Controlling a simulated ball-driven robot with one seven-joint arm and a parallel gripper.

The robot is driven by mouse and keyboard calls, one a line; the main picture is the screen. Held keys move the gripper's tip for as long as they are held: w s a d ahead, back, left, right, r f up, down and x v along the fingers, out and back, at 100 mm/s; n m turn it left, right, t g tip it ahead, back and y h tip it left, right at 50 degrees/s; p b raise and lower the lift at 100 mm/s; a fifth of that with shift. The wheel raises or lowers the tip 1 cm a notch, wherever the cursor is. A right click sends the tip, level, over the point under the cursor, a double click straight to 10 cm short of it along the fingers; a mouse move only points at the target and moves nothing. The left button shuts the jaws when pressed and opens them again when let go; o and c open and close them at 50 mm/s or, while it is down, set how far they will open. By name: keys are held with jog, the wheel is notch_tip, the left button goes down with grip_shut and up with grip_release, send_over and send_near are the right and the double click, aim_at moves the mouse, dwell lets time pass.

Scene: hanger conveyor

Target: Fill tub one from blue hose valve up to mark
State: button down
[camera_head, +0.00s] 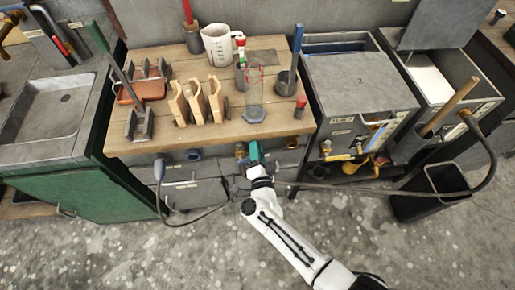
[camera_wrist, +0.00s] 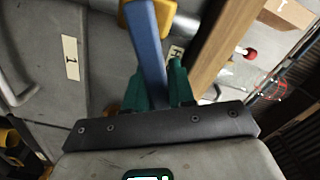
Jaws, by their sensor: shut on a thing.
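My gripper (camera_head: 254,152) is at the front edge of the wooden bench in the head view, with its teal fingers pointing up. In the wrist view my gripper (camera_wrist: 163,85) is shut on a blue lever (camera_wrist: 146,45), which runs up to a yellow fitting (camera_wrist: 172,20). The lever is hidden by the gripper in the head view, where a brass fitting (camera_head: 240,151) shows just left of the fingers. I cannot tell which container is tub one; no water or fill mark is clear.
The bench top (camera_head: 150,140) holds a white jug (camera_head: 217,48), wooden holders (camera_head: 197,103) and a clear cylinder (camera_head: 254,92). Grey bins (camera_head: 350,85) stand right, a sink (camera_head: 45,115) left. A dark hose (camera_head: 400,188) crosses near my gripper. The floor in front is clear.

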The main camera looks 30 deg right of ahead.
dwell(0.3)
jog(key=c, duration=1)
grip_release()
jog(key=shift+c, duration=0.2)
jog(key=shift+r, duration=0.15)
